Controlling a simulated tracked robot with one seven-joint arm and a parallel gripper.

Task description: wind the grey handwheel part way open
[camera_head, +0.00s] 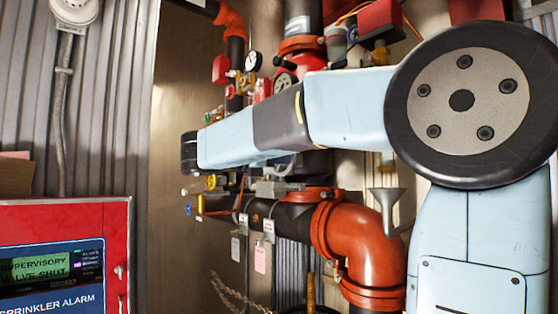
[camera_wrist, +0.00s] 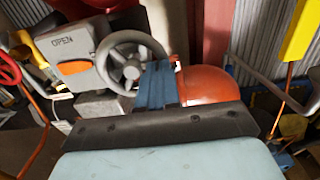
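The grey handwheel (camera_wrist: 131,60) is in the upper middle of the wrist view, spoked, on the side of a grey valve box (camera_wrist: 70,50) marked OPEN. My gripper (camera_wrist: 163,68) shows two blue fingers side by side with no clear gap between them. Their tips overlap the lower right part of the wheel's rim in the picture. I cannot tell whether they touch it, and I see no rim between them. In the head view my arm hides the gripper, and I cannot make out the wheel.
A red alarm panel (camera_head: 60,214) at lower left of the head view reads "SUPERVISORY VALVE SHUT". An orange pipe elbow (camera_head: 366,245) and a grey funnel (camera_head: 388,206) stand below my arm. In the wrist view, an orange-red pipe (camera_wrist: 205,86) lies close right of the fingers.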

